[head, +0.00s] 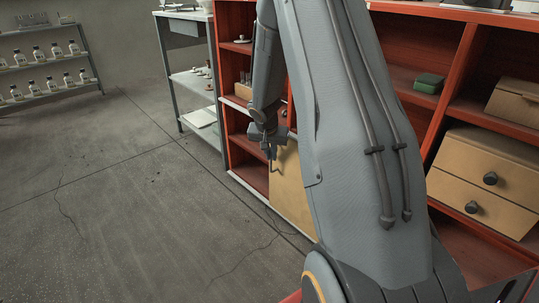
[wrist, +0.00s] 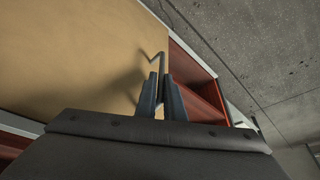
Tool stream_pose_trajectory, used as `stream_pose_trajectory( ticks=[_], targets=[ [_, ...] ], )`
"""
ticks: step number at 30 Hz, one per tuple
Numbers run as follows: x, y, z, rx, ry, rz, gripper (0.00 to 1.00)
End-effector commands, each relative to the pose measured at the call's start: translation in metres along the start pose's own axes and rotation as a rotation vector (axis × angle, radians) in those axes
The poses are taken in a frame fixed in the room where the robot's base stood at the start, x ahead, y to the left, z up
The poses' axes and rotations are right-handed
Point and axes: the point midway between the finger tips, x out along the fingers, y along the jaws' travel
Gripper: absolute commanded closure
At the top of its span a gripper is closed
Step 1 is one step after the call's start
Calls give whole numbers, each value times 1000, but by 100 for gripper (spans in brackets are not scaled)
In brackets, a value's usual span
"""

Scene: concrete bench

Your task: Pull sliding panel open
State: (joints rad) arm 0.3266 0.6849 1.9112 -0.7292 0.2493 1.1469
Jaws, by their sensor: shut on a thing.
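The tan sliding panel (head: 288,192) stands in the lower front of the red cabinet in the head view, partly hidden behind my arm. In the wrist view the panel (wrist: 75,55) fills the upper left. A thin bent metal handle (wrist: 160,60) sticks out near the panel's right edge. My gripper (wrist: 161,80) is shut on the handle, with its two dark fingers on either side of it. In the head view my gripper (head: 271,150) is small, in front of the cabinet at the panel's left edge. An open red compartment (wrist: 190,75) shows right beside that edge.
The red cabinet (head: 221,70) has open shelves with small items. A green box (head: 429,82) and tan drawers (head: 485,180) are on the right. A grey metal table (head: 184,100) stands left of the cabinet. A bottle rack (head: 45,65) is at the far left. The concrete floor between is clear.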

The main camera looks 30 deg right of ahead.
Motion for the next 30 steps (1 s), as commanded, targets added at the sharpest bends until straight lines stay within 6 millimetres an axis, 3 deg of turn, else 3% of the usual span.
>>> stream_pose_trajectory(
  ticks=[6, 7, 8, 17, 20, 30],
  targets=[
    [0, 1, -1, -1, 1, 1, 100],
    [0, 1, -1, 0, 1, 1, 88],
    [0, 1, -1, 0, 1, 1, 85],
    [-2, 0, -1, 0, 1, 1, 85],
    [-10, 0, -2, 0, 2, 0, 85],
    [-64, 0, -2, 1, 2, 0, 85]
  ],
)
